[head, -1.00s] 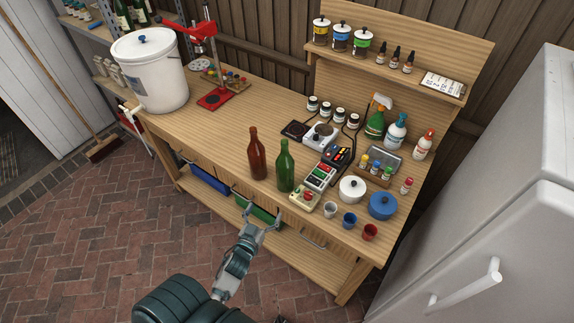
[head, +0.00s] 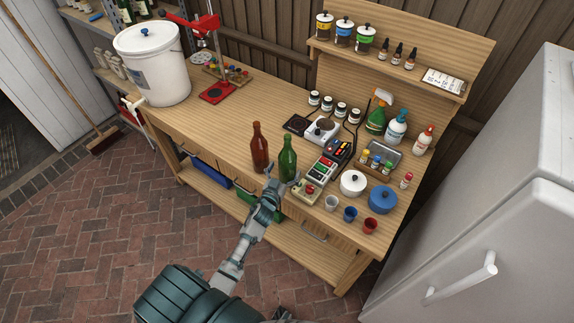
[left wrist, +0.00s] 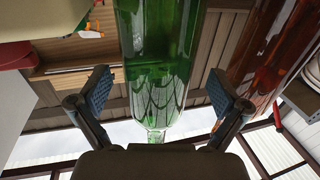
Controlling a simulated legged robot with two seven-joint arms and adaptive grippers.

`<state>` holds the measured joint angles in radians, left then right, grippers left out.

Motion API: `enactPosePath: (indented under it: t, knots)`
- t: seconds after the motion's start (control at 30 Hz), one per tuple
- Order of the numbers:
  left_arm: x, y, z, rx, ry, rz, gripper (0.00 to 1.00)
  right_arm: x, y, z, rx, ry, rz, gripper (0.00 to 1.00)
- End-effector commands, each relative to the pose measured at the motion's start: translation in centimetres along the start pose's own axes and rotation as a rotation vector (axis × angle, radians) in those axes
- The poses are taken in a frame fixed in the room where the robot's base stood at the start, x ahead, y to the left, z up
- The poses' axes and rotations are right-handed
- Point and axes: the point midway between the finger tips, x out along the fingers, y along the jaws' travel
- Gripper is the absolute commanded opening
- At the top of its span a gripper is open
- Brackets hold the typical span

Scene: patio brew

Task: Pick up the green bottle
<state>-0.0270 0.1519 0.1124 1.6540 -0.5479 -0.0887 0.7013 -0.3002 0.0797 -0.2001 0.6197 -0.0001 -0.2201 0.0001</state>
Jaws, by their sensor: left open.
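The green bottle (head: 288,155) stands upright at the front edge of the wooden workbench, just right of a brown bottle (head: 260,149). My left gripper (head: 282,179) is open at the bottle's lower front, reaching over the bench edge. In the left wrist view the green bottle (left wrist: 160,50) fills the middle, between the two spread finger pads (left wrist: 158,92), with a visible gap on each side. That view looks upside down, with the neck pointing down. The brown bottle (left wrist: 262,50) shows beyond the right finger. My right gripper is not visible.
A control box with a red button (head: 308,191) sits close right of the green bottle. Small cups (head: 350,214) and a white pot (head: 353,183) stand farther right. A white fridge (head: 480,200) stands at the right.

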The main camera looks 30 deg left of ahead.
Motion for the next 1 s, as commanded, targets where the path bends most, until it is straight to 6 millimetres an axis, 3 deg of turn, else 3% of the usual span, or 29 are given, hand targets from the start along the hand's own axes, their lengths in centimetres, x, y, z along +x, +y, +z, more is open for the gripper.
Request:
enactPosePath:
  t: [0.13, 0.37, 0.47, 0.7, 1.0]
  knots:
    - [1.7, 0.1, 0.0, 0.001, 0.000, 0.001, 1.00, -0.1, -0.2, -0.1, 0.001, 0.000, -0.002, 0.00]
    - [1.8, 0.2, 0.0, 0.002, 0.000, 0.001, 1.00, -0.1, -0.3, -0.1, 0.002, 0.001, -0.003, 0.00]
    - [1.8, 0.2, 0.0, 0.001, 0.000, 0.001, 0.80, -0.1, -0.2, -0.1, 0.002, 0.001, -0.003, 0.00]
    - [1.9, 0.1, 0.1, 0.001, -0.001, 0.001, 0.20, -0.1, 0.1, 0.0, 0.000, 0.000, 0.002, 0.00]
    - [1.9, 0.0, -0.2, 0.002, 0.002, 0.001, 0.16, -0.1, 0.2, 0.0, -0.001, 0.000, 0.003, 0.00]
